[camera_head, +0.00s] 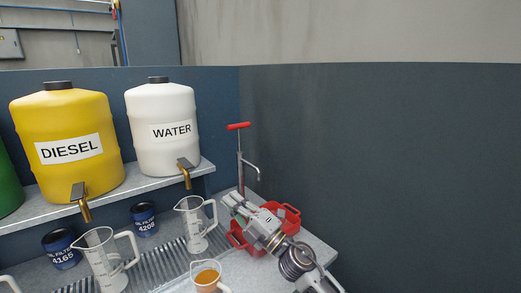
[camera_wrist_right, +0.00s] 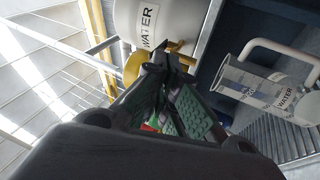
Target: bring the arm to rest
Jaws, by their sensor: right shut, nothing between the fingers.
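My right arm comes in from the lower right in the head view. Its grey gripper (camera_head: 230,200) is shut and empty, above the worktop beside the red tray (camera_head: 290,213), and it hides part of that tray. In the right wrist view the dark fingers with green pads (camera_wrist_right: 160,78) are together with nothing between them. The white WATER container (camera_wrist_right: 150,18) shows beyond the fingertips. My left gripper is out of view.
A clear jug (camera_head: 194,228) stands left of my gripper, under the WATER container (camera_head: 163,110). Another jug (camera_head: 105,265) is under the yellow DIESEL container (camera_head: 68,120). A cup of amber liquid (camera_head: 207,279) stands in front. A red-handled pump (camera_head: 240,160) rises behind my gripper.

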